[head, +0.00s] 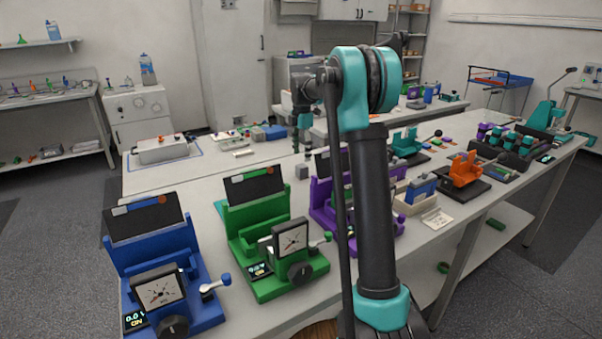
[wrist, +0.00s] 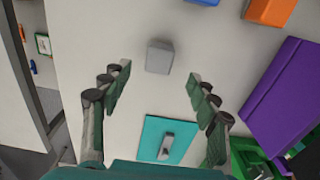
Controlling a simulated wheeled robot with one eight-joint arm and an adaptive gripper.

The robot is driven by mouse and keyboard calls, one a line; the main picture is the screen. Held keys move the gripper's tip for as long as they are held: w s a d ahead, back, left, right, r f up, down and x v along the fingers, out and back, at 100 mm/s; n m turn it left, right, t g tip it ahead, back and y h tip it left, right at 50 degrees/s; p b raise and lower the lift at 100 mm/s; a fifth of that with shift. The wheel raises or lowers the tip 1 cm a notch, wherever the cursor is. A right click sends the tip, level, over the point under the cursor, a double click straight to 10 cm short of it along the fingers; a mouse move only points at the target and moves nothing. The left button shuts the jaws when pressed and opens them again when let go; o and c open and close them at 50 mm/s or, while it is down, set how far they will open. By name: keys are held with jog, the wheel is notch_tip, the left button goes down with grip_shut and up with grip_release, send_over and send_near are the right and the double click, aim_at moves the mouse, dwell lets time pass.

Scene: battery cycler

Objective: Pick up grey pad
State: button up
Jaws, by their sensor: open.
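The grey pad appears as a small grey block (head: 301,172) on the pale bench top, left of the purple station. In the wrist view the grey block (wrist: 160,56) lies just beyond the fingertips, roughly centred between them. My gripper (wrist: 158,84) is open and empty, its two dark fingers spread to either side. In the head view my gripper (head: 302,150) hangs pointing down, above or near the block. The exact height gap cannot be told. The block is apart from both fingers and unobstructed in the wrist view.
The purple station (head: 324,200) and green station (head: 262,215) stand close on the near side; the blue station (head: 150,255) is farther left. An orange block (wrist: 270,10) is at the upper right of the wrist view. Bare bench surrounds the grey block.

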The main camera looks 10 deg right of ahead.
aim_at(302, 165)
jog(key=shift+w+f, duration=0.1)
jog(key=shift+f, duration=3.7)
jog(key=shift+c, duration=0.6)
jog(key=c, duration=1.1)
jog(key=shift+c, duration=0.2)
jog(key=shift+r, duration=0.1)
notch_tip(302, 165, up, 20)
